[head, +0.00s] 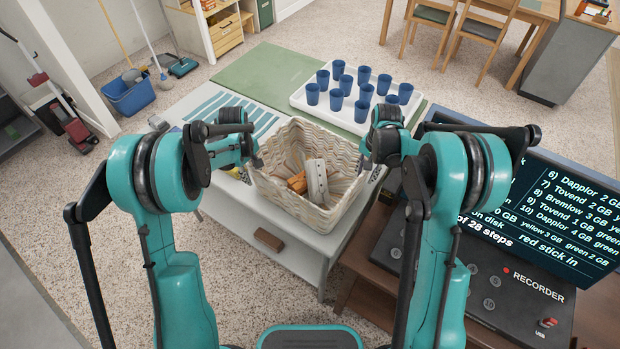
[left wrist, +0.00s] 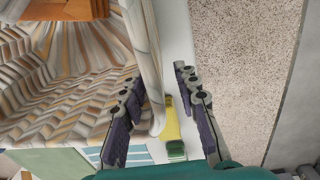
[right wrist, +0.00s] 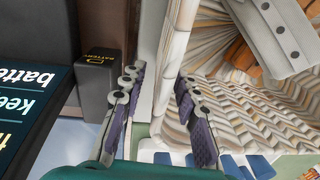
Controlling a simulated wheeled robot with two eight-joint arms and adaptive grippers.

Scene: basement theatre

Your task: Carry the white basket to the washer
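The white woven basket (head: 340,210) stands on a low grey-white table, holding an orange item (head: 297,183) and a white piece with dark dots (head: 317,182). My left gripper (head: 256,162) is at its left side. In the left wrist view, the fingers (left wrist: 158,85) are apart, with the basket's rim (left wrist: 150,60) between them, nearer the left finger. My right gripper (head: 366,163) is at its right side. In the right wrist view, the fingers (right wrist: 160,85) are apart with the basket's wall (right wrist: 172,65) between them. I cannot identify a washer in view.
A white tray (head: 300,100) with several blue cups stands behind the basket on the table (head: 300,248). A dark recorder box (head: 490,290) and a screen (head: 570,190) are at the right. A blue bucket (head: 130,95) stands at back left.

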